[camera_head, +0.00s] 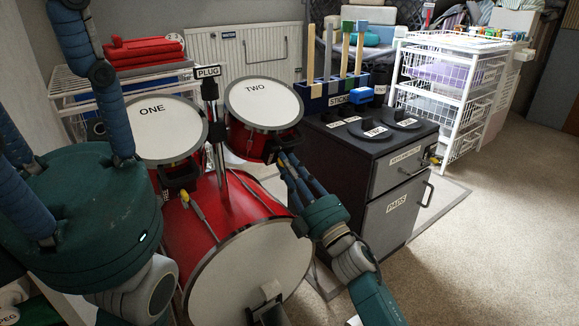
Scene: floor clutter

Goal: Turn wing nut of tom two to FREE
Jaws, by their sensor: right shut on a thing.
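Tom two (262,97) is a red drum with a white head labelled TWO, mounted right of the central post. A dark bracket (275,146) sits low on its right front side. My right gripper (285,161) reaches up from the lower right, its fingertips at this bracket. It is shut on the wing nut there, which the fingers mostly hide. I cannot read any FREE mark or the nut's angle.
Tom one (158,128) stands left of the post, which carries a PLUG sign (208,72). The red bass drum (196,236) is below. A dark cabinet (334,176) with a PADS drawer stands close right of my right gripper. Carpet (490,225) is clear at the right.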

